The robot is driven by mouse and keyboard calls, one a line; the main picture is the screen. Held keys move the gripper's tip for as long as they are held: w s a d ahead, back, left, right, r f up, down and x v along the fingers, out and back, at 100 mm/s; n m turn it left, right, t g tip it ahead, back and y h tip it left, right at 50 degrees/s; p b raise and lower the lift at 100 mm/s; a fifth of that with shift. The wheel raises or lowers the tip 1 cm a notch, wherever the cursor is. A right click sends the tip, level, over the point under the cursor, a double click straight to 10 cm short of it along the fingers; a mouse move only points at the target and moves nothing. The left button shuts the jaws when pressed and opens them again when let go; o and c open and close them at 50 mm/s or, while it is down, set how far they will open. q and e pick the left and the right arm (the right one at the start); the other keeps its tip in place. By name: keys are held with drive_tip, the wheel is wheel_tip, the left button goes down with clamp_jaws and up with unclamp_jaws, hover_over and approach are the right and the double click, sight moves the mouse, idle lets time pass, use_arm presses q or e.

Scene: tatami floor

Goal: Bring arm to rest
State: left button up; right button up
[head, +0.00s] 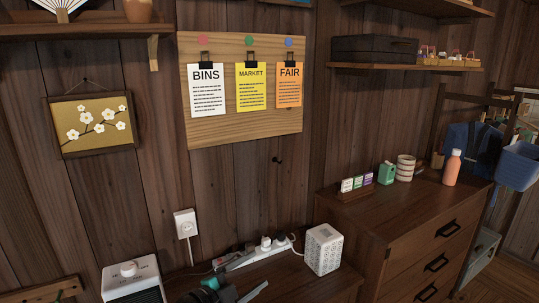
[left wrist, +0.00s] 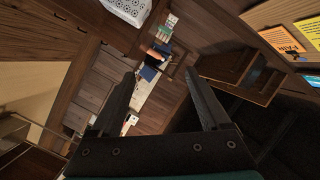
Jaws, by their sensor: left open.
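My left gripper (head: 232,291) shows at the bottom edge of the head view, dark with teal parts, low in front of the small table. Most of my left arm is cut off by the frame. In the left wrist view the two dark fingers of the left gripper (left wrist: 164,80) stand wide apart with nothing between them. My right gripper is in neither view.
A power strip (head: 256,254) with plugs and a white perforated box (head: 323,250) stand on the small table (head: 300,288) close to my left gripper. A white panel heater (head: 132,280) is at left. A drawer chest (head: 400,235) stands right. A notice board (head: 245,130) hangs above.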

use_arm(q)
drive_tip(key=s+a+f+n+g+y, duration=0.1)
drive_tip(key=s+a+f+n+y, duration=0.3)
drive_tip(key=s+n, duration=0.3)
drive_tip(key=s+a+f+n+y, duration=0.1)
drive_tip(key=s+a+n+y, duration=0.4)
drive_tip(key=s+n+y, duration=0.25)
drive_tip(key=s+a+f+n+g, duration=0.1)
drive_tip(key=s+g, duration=0.3)
drive_tip(key=s, duration=0.6)
drive_tip(key=s+a+f+n+g, duration=0.2)
drive_tip(key=s+g, duration=0.2)
drive_tip(key=s, duration=0.7)
wheel_tip(320, 180, down, 23)
drive_tip(key=g+b, duration=0.1)
drive_tip(key=b, duration=0.2)
drive_tip(key=s+a+f+g+b, duration=0.1)
drive_tip(key=s+a+f+b, duration=0.1)
drive_tip(key=s+f, duration=1.4)
drive_tip(key=shift+s+a+f+m+g+h, duration=0.35)
drive_tip(key=shift+s+f+m, duration=0.1)
drive_tip(key=shift+f, duration=0.45)
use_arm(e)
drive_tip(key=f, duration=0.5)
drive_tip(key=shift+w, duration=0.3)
